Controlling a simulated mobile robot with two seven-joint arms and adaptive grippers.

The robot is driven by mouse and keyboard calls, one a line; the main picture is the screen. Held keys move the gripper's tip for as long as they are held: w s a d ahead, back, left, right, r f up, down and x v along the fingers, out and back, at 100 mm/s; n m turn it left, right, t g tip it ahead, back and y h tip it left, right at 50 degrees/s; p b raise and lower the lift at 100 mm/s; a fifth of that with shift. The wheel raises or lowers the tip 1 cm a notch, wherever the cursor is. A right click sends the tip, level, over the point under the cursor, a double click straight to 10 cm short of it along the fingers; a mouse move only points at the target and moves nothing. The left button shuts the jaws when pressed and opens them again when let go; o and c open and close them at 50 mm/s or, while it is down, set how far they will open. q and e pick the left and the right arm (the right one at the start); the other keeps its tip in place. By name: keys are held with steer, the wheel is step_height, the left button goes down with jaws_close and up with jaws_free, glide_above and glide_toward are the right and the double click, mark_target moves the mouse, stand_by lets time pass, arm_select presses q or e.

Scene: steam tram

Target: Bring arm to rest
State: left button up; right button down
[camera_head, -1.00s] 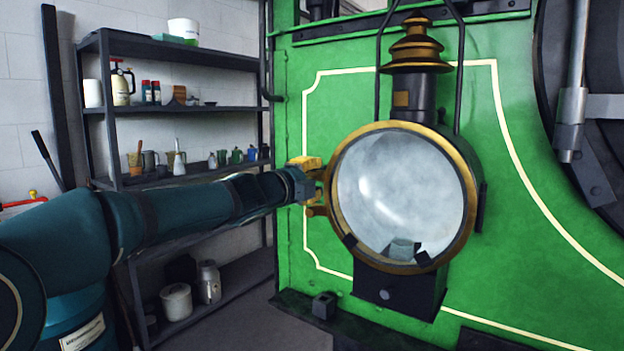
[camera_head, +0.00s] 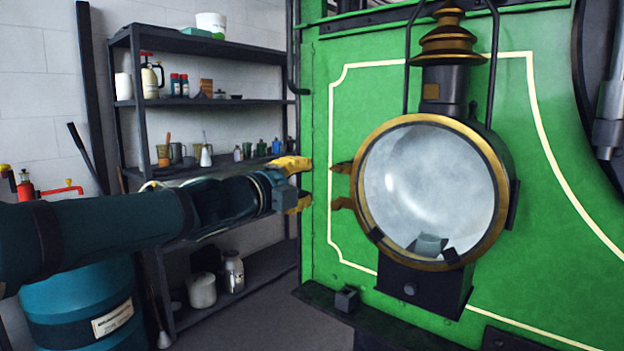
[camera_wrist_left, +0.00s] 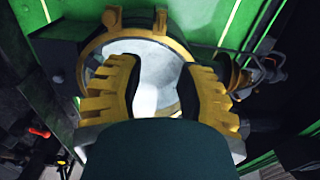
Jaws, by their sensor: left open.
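My left arm (camera_head: 130,225) reaches in from the left in the head view. Its gripper (camera_head: 306,182) has yellow fingers, spread apart and empty, just left of a round lamp (camera_head: 430,190). The lamp has a brass rim, a pale glass front and a brass-tiered chimney. Two brass lugs stick out from the rim's left side towards the gripper, with a clear gap between them. In the left wrist view, the open fingers (camera_wrist_left: 160,85) frame part of the lamp's glass (camera_wrist_left: 150,62). My right gripper is not in view.
The lamp is mounted before a green panel (camera_head: 365,110) with cream lines. A dark shelf rack (camera_head: 215,103) with jars, bottles and mugs stands behind my left arm. A blue drum (camera_head: 85,305) stands at lower left. Grey floor (camera_head: 265,320) shows between rack and panel.

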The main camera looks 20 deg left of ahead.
arm_select(q)
steer(key=shift+f, duration=0.1)
stand_by(0.4)
steer(key=d+f+n+g, duration=0.2)
steer(key=d+f+n, duration=0.15)
steer(key=f, duration=0.85)
steer(key=w+d+f+n+g, duration=0.1)
steer(key=d+f+n+g, duration=0.3)
steer(key=f, duration=0.8)
steer(key=f+n+g, duration=0.1)
steer(key=f+n, duration=0.4)
steer(key=f, duration=0.7)
steer(key=s+d+f+n+g, duration=0.1)
steer(key=s+f+n+g, duration=0.2)
steer(key=s+f, duration=0.5)
steer(key=s+d+f+n+g+y, duration=0.1)
steer(key=s+f+n, duration=0.3)
steer(key=s+f, duration=0.4)
steer(key=s+d+f+n+g+y, duration=0.1)
steer(key=s+d+f+n+g, duration=0.2)
steer(key=s+f, duration=0.5)
step_height(320, 180, down, 3)
steer(key=shift+r+n+g, duration=0.1)
steer(key=shift+n+g, duration=0.55)
steer(key=shift+g, duration=0.15)
